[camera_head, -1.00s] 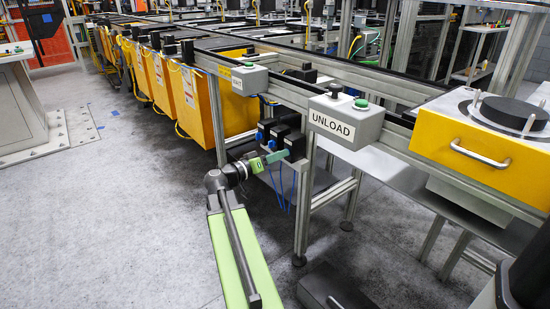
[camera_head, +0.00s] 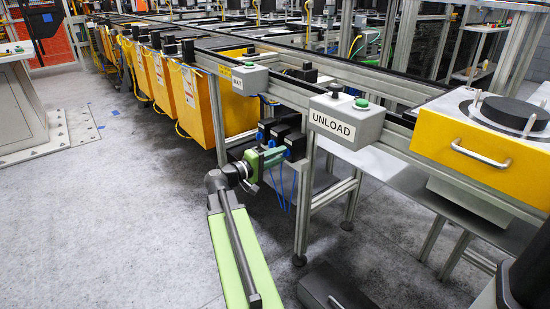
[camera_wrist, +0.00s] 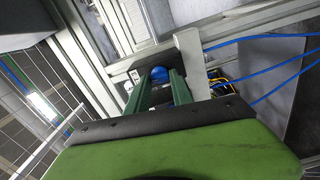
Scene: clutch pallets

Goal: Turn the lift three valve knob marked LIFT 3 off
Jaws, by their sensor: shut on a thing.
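Several dark valve blocks with blue knobs hang below the conveyor rail; the nearest valve (camera_head: 295,146) is at my fingertips in the head view. My gripper (camera_head: 284,154) reaches it from the left with green fingers, one above the other. In the wrist view the blue knob (camera_wrist: 159,73) sits between the far ends of the two fingers of my gripper (camera_wrist: 160,79), which is shut on it. The LIFT 3 marking is not readable, and the fingers and valve body hide much of the knob, so its setting cannot be told.
The UNLOAD box (camera_head: 345,120) with its green button is above and right of the valves. A grey button box (camera_head: 250,79) is above left. Blue hoses (camera_head: 282,188) hang below the valves beside an aluminium leg (camera_head: 304,205).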

